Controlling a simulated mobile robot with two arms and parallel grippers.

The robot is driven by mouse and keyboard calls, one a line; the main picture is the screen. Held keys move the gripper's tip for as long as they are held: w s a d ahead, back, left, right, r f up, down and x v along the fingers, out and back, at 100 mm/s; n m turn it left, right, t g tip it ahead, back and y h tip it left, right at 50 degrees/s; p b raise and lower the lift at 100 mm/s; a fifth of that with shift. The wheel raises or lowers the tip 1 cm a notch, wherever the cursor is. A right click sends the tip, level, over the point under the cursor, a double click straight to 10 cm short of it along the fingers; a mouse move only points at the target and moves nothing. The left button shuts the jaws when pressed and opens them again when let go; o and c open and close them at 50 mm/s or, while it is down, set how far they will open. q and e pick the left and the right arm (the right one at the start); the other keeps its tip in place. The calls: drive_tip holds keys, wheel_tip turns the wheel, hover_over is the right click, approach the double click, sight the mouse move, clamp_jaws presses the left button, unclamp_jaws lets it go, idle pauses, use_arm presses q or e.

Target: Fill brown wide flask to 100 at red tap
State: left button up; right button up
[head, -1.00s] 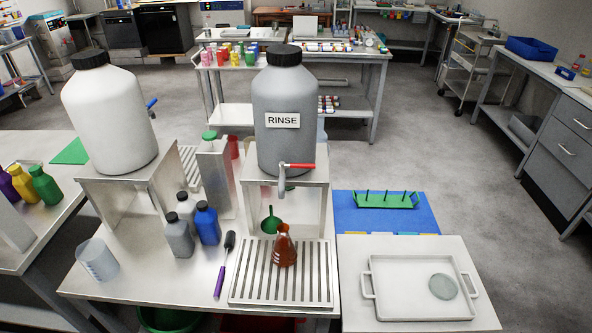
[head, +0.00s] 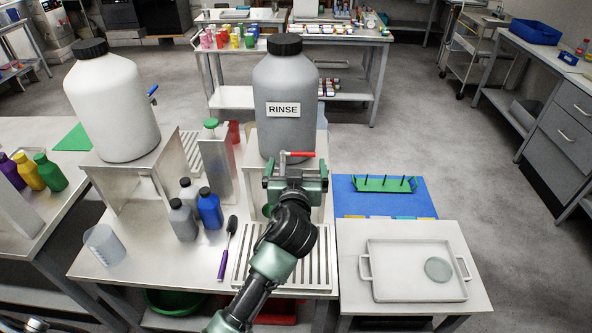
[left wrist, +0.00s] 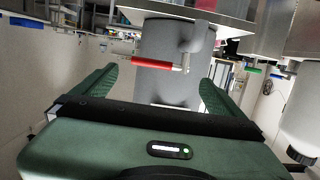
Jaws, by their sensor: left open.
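The red tap (head: 301,154) is on the front of the grey RINSE tank (head: 285,105), its red lever pointing right. My left gripper (head: 296,170) is in front of the tap, with its jaws spread apart and nothing visibly held. In the left wrist view, which looks upside down, the red lever (left wrist: 150,63) shows between the two open green fingers, apart from both. The brown flask is hidden behind my left arm in the head view, over the slatted drip tray (head: 322,270). My right gripper is not in view.
Grey and blue bottles (head: 210,208), a purple-handled brush (head: 226,248) and a clear beaker (head: 104,244) stand or lie left of the drip tray. A white tank (head: 112,108) is at left. A side table with a white tray (head: 385,290) is at right.

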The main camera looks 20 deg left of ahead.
sight(297, 155)
use_arm(q)
drive_tip(key=p+x, duration=0.1)
drive_tip(key=x, duration=0.4)
drive_tip(key=shift+f, duration=0.1)
drive_tip(key=c, duration=1.2)
drive_tip(key=shift+s+m+h+p, duration=0.25)
drive_tip(key=shift+m+h+p, duration=0.15)
drive_tip(key=shift+h+p, duration=0.25)
drive_tip(key=shift+s+a+m+h+p, duration=0.1)
drive_tip(key=shift+s+m+h+p, duration=0.1)
drive_tip(key=shift+m+h+p, duration=0.65)
drive_tip(key=shift+s+a+m+h+p, duration=0.15)
drive_tip(key=shift+m+h+p, duration=0.35)
drive_tip(key=shift+p, duration=0.55)
drive_tip(key=shift+s+h, duration=0.1)
drive_tip(key=shift+h, duration=0.2)
drive_tip(key=shift+f, duration=0.15)
idle(3.2)
